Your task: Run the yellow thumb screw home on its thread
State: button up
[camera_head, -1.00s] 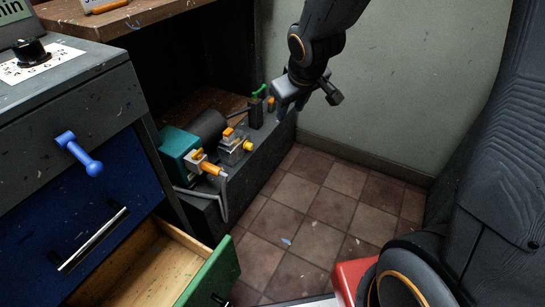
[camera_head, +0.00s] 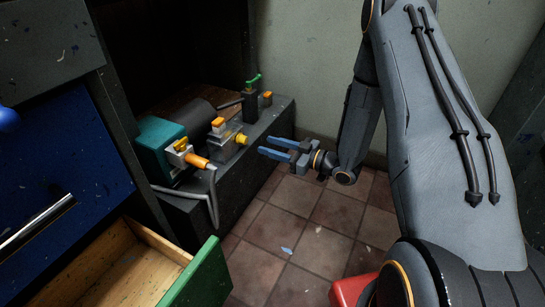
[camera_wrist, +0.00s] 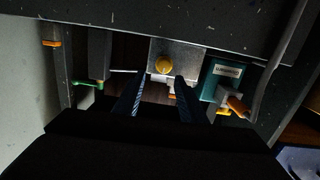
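The yellow thumb screw (camera_head: 242,139) sticks out of the front of a grey metal block (camera_head: 226,141) on the low dark bench. In the wrist view the yellow thumb screw (camera_wrist: 164,64) shows as a round knob on the pale block face (camera_wrist: 185,60). My gripper (camera_head: 266,146) is open and empty, its two blue fingers pointing left at the screw with a gap between. In the wrist view my gripper (camera_wrist: 158,80) has its fingertips apart, the knob showing between and beyond them. How far the screw sits in its thread cannot be told.
Left of the block are a teal motor (camera_head: 158,148) and an orange-handled valve (camera_head: 190,157) with a bent grey pipe (camera_head: 213,197). A green-handled fitting (camera_head: 251,97) stands behind. An open drawer with a green front (camera_head: 203,278) juts out at lower left.

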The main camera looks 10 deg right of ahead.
aim_at(246, 141)
jog(key=shift+y, duration=0.4)
jog(key=b+x, duration=0.1)
jog(key=x, duration=0.1)
jog(key=b+x, duration=0.2)
jog(key=x, duration=0.1)
jog(key=f+b+x, duration=0.1)
jog(key=x, duration=0.1)
jog(key=shift+a, duration=0.5)
jog(key=shift+w+a, duration=0.15)
jog(key=shift+c, duration=0.7)
jog(key=shift+r, duration=0.1)
jog(key=c, duration=0.7)
jog(key=m, duration=0.7)
jog(key=shift+m, duration=0.3)
jog(key=m, duration=0.8)
jog(key=shift+m, duration=0.3)
jog(key=m, duration=1.6)
jog(key=o, duration=0.8)
jog(key=shift+d, duration=0.25)
jog(key=shift+o, duration=0.2)
